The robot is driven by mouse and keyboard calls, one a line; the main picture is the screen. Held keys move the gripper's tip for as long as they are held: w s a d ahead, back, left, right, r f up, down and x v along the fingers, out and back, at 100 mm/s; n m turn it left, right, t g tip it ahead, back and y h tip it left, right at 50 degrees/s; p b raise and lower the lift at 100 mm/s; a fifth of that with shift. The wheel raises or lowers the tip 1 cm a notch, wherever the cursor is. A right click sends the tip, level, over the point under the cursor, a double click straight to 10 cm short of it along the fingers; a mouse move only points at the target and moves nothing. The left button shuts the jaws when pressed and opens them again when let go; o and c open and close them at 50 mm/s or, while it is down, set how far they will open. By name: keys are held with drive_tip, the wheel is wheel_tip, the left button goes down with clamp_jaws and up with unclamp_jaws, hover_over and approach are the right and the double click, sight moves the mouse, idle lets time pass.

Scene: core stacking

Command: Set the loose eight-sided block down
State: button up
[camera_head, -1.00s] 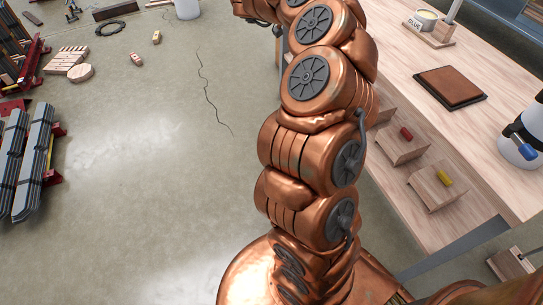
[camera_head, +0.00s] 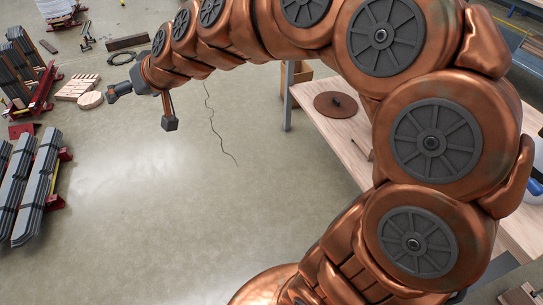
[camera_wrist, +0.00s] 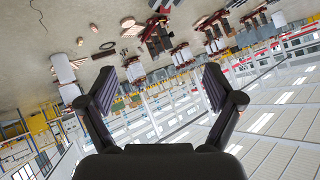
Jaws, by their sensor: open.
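The pale wooden eight-sided block (camera_head: 91,100) lies flat on the concrete floor at the upper left of the head view. It sits beside a slatted pale wooden stack (camera_head: 76,87). My gripper (camera_head: 118,90) appears just right of the block in the head view, but how far it is above or in front of it I cannot tell. In the wrist view my gripper (camera_wrist: 158,82) is open, with both black fingers spread wide and nothing between them. The wrist view is tilted, with floor at the top, and the block is too small there to identify surely.
Racks of dark bars (camera_head: 37,185) stand on red supports along the left. A dark beam (camera_head: 127,42) and a black ring (camera_head: 118,58) lie behind my gripper. A wooden bench (camera_head: 340,135) with a round brown disc (camera_head: 336,105) is at right.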

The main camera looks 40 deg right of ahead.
drive_tip(key=s+d+f+g+h, duration=0.1)
drive_tip(key=s+f+g, duration=0.3)
drive_tip(key=s, duration=0.9)
drive_tip(key=s+d+f+g+h, duration=0.2)
drive_tip(key=s+d+f+g, duration=0.2)
drive_tip(key=s+f, duration=0.6)
drive_tip(key=s+g, duration=0.1)
drive_tip(key=s, duration=0.3)
drive_tip(key=shift+n, duration=0.3)
drive_tip(key=s+d+g, duration=0.1)
drive_tip(key=s, duration=0.2)
drive_tip(key=s+d+f+g+h, duration=0.1)
drive_tip(key=s+d, duration=0.1)
drive_tip(key=s, duration=0.1)
drive_tip(key=s+d+m+g+h, duration=0.1)
drive_tip(key=s, duration=0.2)
drive_tip(key=shift+d+f, duration=0.15)
drive_tip(key=shift+d, duration=0.05)
drive_tip(key=shift+c, duration=0.3)
